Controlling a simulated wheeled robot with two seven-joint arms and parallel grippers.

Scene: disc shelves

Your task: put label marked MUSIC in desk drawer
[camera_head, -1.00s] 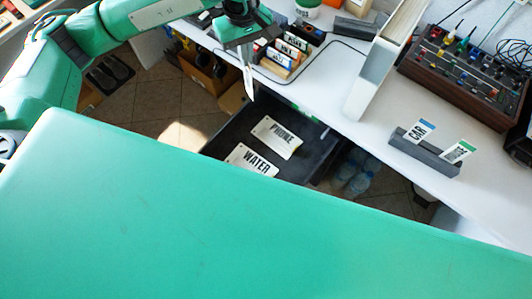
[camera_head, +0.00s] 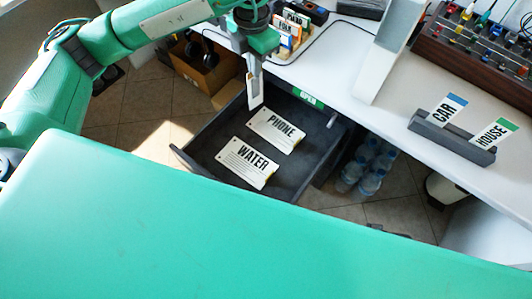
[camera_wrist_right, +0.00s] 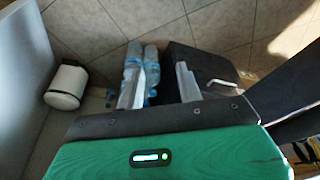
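The dark desk drawer (camera_head: 205,150) is pulled open below the white desk. My left gripper (camera_head: 254,72) points down over the far left part of the drawer.
A white upright object (camera_head: 385,60), a mixer (camera_head: 465,55) and small labelled boxes (camera_head: 290,32) stand on the desk. Bottles (camera_head: 370,180) stand below it.

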